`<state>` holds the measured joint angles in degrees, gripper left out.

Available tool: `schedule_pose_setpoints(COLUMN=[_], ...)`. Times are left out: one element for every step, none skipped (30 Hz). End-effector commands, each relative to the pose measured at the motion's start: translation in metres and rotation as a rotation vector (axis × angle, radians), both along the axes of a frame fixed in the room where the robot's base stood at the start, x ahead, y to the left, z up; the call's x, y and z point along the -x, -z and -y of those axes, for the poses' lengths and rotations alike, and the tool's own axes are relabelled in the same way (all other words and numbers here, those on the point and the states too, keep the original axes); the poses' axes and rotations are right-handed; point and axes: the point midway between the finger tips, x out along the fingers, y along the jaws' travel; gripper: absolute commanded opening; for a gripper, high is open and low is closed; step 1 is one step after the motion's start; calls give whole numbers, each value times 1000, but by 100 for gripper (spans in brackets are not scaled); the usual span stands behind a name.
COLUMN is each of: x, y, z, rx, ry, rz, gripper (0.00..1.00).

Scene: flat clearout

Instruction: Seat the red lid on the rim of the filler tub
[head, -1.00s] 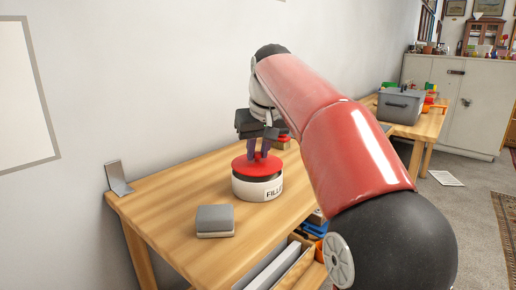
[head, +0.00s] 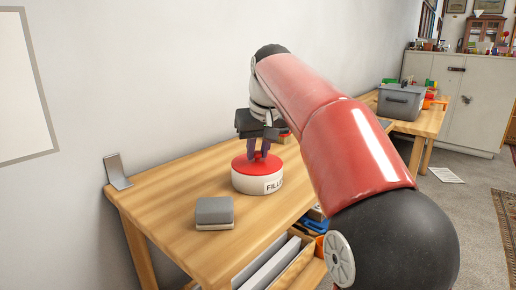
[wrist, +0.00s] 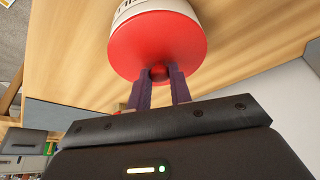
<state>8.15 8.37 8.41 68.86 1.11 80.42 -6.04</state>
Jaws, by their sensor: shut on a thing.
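The white filler tub (head: 262,186), with part of its black lettering showing, stands on the wooden table. The red lid (head: 246,166) lies level over the top of the tub, with no gap visible between lid and rim in the head view. My gripper (head: 259,154) is above the lid, fingers pointing down. In the wrist view the fingers (wrist: 160,76) are shut on the small red knob of the lid (wrist: 158,48). The tub's label side (wrist: 150,8) shows behind the lid. The far side of the rim is hidden.
A grey block-like pad (head: 214,212) lies on the table (head: 165,200) in front of the tub. A metal bracket (head: 117,171) stands at the table's left corner. The wall is close behind. A grey bin (head: 400,102) stands on another table at the right.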

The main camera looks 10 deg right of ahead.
Motion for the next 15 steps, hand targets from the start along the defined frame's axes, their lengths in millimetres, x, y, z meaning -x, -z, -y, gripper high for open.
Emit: schedule_pose_setpoints(x=[0,0,0,0,0,0,0,0,0,0,0,0,0,0,0], y=[0,0,0,0,0,0,0,0,0,0,0,0,0,0,-1], z=[0,0,0,0,0,0,0,0,0,0,0,0,0,0,0], rx=[0,0,0,0,0,0,0,0,0,0,0,0,0,0,0], ry=[0,0,0,0,0,0,0,0,0,0,0,0,0,0,0], rz=[0,0,0,0,0,0,0,0,0,0,0,0,0,0,0], gripper=[0,22,27,31,35,40,44,46,46,46,46,46,46,46,46])
